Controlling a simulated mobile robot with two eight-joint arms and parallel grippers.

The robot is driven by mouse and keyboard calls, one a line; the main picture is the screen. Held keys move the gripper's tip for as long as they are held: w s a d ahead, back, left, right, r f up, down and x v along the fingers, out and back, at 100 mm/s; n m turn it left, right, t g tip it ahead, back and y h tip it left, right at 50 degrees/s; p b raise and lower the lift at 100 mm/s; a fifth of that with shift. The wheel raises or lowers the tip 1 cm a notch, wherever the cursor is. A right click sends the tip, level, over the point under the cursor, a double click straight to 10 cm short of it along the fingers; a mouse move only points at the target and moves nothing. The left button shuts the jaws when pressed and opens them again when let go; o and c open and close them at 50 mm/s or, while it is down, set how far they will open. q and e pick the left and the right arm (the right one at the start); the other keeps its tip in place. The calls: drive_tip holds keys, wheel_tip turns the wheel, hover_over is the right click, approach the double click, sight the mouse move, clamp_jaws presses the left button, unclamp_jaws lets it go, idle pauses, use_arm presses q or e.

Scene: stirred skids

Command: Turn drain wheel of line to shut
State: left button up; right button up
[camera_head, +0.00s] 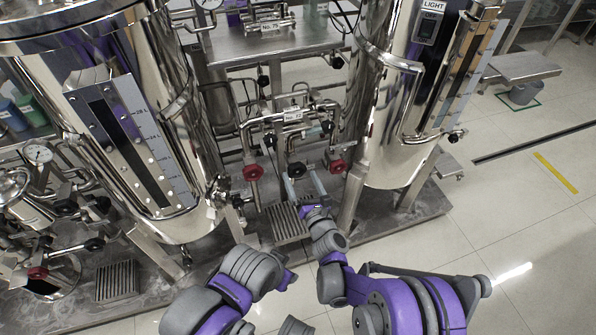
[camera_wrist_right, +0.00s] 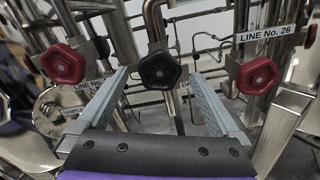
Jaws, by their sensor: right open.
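A black handwheel (camera_wrist_right: 160,68) faces me in the right wrist view, in front of a steel pipe. A partly hidden label starting with "D" (camera_wrist_right: 186,86) is just right of it. In the head view the black wheel (camera_head: 297,170) sits low between two red wheels. My right gripper (camera_head: 305,186) is open and empty, pointing at the black wheel. In the wrist view its grey fingers appear to either side of the wheel; I cannot tell whether the tips reach it. My left arm (camera_head: 245,275) is folded at the bottom, and its gripper is out of view.
Red wheels flank the black one, left (camera_wrist_right: 62,64) and right (camera_wrist_right: 260,77). A "LINE No. 26" label (camera_wrist_right: 266,34) is at the right wheel. Steel tanks stand left (camera_head: 190,110) and right (camera_head: 385,130). A floor grate (camera_head: 287,222) lies below. Open floor (camera_head: 520,210) is at right.

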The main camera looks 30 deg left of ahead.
drive_tip(key=v, duration=0.7)
drive_tip(key=shift+p, duration=0.3)
drive_tip(key=shift+s, duration=0.1)
